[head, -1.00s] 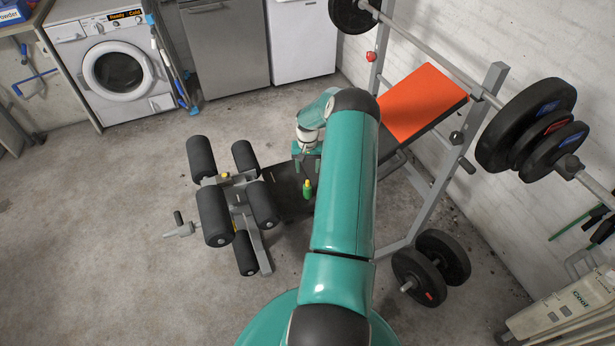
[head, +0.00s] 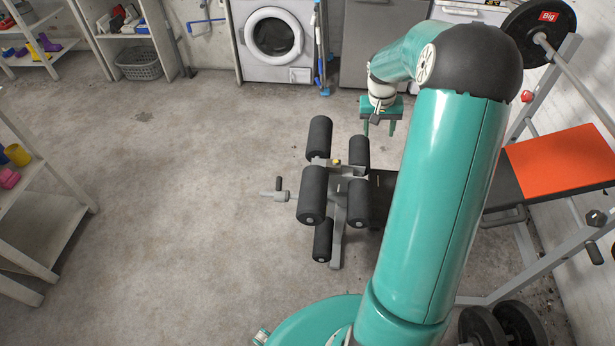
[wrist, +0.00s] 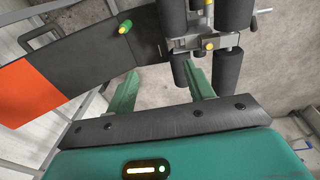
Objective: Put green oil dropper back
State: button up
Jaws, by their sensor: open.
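The green oil dropper (wrist: 124,28), with a yellow-green tip, rests on the black pad (wrist: 108,70) of the weight bench in the wrist view. In the head view the dropper does not show; my arm covers much of the bench. My gripper (head: 379,127) is open and empty, pointing down above the leg-roller end of the bench. In the wrist view my gripper's (wrist: 160,72) two green fingers stand wide apart, with the dropper beyond them to the upper left, not between them.
The bench's foam rollers (head: 313,195) and metal frame stand below my gripper. A white shelf (head: 40,235) with small coloured items is at the left; more shelves (head: 130,40) and a washing machine (head: 272,38) line the back. Open concrete floor lies between. Barbell plates (head: 538,28) are at the right.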

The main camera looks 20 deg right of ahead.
jog(key=s+a+r+n+t, duration=0.15)
jog(key=s+a+r, duration=0.25)
jog(key=a+r, duration=0.5)
jog(key=s+a+r+n+t, duration=0.1)
jog(key=s+a+r+n, duration=0.15)
jog(key=a+r, duration=0.6)
jog(key=s+a+r+n+t+y, duration=0.1)
jog(key=s+a+n+t, duration=0.1)
jog(key=s+a, duration=1.2)
jog(key=shift+s+a+t+y, duration=0.3)
jog(key=shift+s+a+t, duration=0.15)
jog(key=shift+s, duration=0.35)
jog(key=shift+r, duration=0.1)
